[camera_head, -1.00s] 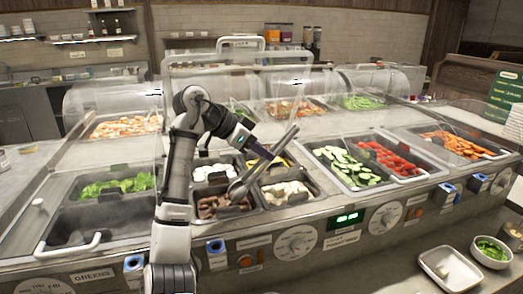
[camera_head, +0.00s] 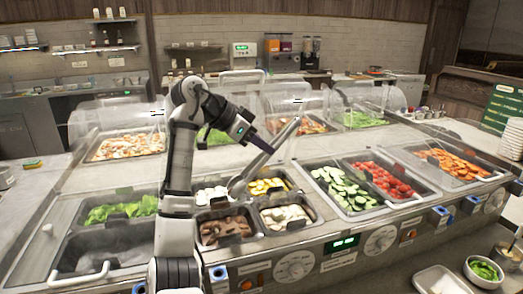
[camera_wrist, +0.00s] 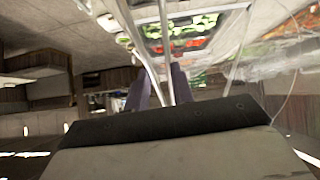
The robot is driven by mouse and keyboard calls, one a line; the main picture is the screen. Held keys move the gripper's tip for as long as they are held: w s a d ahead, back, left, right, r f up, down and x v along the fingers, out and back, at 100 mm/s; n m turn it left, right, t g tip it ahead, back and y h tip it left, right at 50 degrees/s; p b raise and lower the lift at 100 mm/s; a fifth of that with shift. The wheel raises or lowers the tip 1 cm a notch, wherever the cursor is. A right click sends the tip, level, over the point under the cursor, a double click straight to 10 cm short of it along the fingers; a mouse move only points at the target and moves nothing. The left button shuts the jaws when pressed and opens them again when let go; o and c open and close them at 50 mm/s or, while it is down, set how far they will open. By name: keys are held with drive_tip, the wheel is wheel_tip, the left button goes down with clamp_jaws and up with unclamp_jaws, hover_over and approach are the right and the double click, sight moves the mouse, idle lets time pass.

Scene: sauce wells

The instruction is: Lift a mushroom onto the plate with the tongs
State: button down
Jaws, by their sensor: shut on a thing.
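My gripper (camera_head: 260,146) is shut on the metal tongs (camera_head: 285,132), above the middle wells. The tongs slant down to the left, and their lower end appears over the rear-left well of white pieces (camera_head: 209,195). In the wrist view the tongs' thin arms (camera_wrist: 165,55) run up between my dark fingers. Whether the tongs hold a piece cannot be told. Brown pieces (camera_head: 228,227), possibly mushrooms, lie in the front-left well; pale pieces (camera_head: 285,217) lie in the front-right one. A white rectangular dish (camera_head: 440,281), perhaps the plate, is at the lower right, partly cut off.
Greens (camera_head: 122,209) are at left; cucumber (camera_head: 345,187), tomatoes (camera_head: 383,180) and carrots (camera_head: 452,163) at right. Clear guards (camera_head: 290,105) stand over the rear wells. A bowl of greens (camera_head: 484,270) is beside the dish; stacked plates (camera_head: 512,140) stand far right.

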drive_tip(key=shift+r, duration=0.95)
